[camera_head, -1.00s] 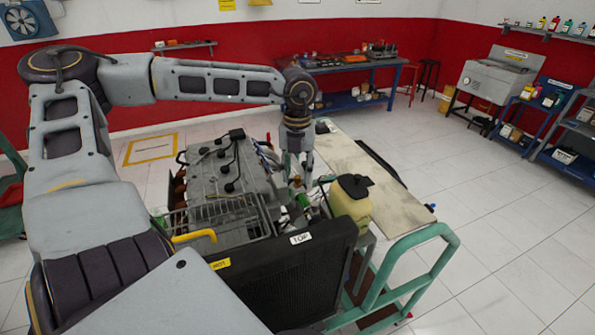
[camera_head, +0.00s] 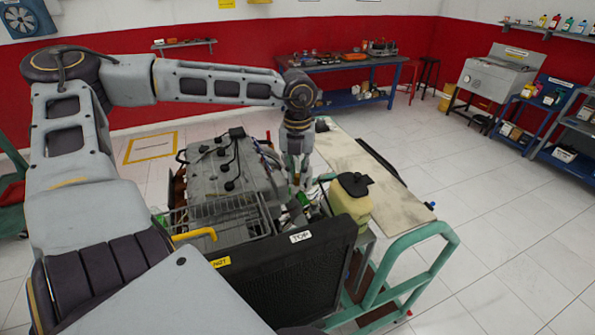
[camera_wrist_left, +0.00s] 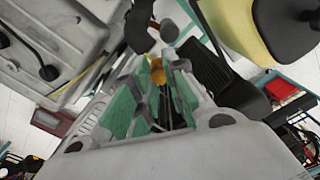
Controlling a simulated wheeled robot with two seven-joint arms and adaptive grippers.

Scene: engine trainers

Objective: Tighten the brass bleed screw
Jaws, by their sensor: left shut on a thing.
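My left gripper (camera_head: 297,180) points down beside the engine (camera_head: 220,165), between it and the yellowish reservoir with a black cap (camera_head: 351,200). In the left wrist view my left gripper (camera_wrist_left: 158,85) has its green-padded fingers closed in around the small brass bleed screw (camera_wrist_left: 157,70). The screw's brass end shows at the fingertips; the rest of it is hidden. In the head view I cannot make the screw out among the parts by the fingertips. My right gripper is in neither view.
A black radiator (camera_head: 290,275) labelled TOP stands in front of the engine. A green-railed trolley (camera_head: 400,265) carries the assembly, with a pale board (camera_head: 365,170) along its right side. The floor at right is clear.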

